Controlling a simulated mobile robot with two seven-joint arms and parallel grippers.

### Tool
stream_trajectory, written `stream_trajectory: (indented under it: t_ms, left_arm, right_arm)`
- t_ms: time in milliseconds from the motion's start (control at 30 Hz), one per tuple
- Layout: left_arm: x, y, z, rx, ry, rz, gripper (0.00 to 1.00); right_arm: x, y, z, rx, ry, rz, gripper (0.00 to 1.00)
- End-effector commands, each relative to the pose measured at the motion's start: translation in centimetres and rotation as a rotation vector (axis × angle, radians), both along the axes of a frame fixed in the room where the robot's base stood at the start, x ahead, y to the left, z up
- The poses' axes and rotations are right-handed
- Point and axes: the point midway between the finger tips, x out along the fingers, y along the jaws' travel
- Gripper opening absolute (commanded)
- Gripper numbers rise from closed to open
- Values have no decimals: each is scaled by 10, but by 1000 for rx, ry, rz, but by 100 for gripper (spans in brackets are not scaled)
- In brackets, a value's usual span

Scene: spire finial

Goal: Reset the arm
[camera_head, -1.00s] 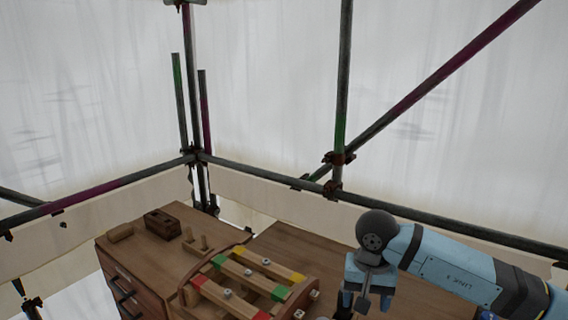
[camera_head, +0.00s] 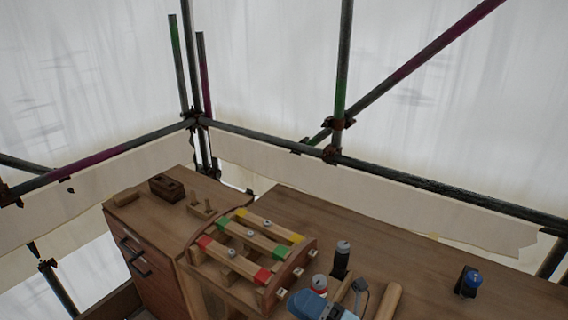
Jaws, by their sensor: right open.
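My right gripper (camera_head: 322,305) shows only in part at the bottom edge of the head view, as a light blue piece low over the front of the workbench. It is open; most of its fingers are cut off or hidden, and I see nothing held in it. My left gripper is not in view. A wooden frame with coloured-ended bars (camera_head: 246,240) stands on the bench just left of the right gripper.
The wooden workbench (camera_head: 420,262) has bare room at its middle right. Scaffold poles (camera_head: 400,180) run behind.

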Motion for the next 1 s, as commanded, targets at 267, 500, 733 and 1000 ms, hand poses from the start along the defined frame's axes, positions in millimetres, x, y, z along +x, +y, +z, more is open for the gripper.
stream_trajectory:
  t_ms: [267,500,733,1000]
  left_arm:
    - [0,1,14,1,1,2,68]
    - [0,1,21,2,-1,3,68]
    - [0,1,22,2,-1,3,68]
    - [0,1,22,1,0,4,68]
  right_arm:
    - [-30,-100,-125,618,1096,-352,67]
    - [-114,-152,-218,1048,1690,-594,67]
    - [-144,-163,-240,1175,1836,-665,67]
    - [-143,-163,-240,1173,1835,-664,67]
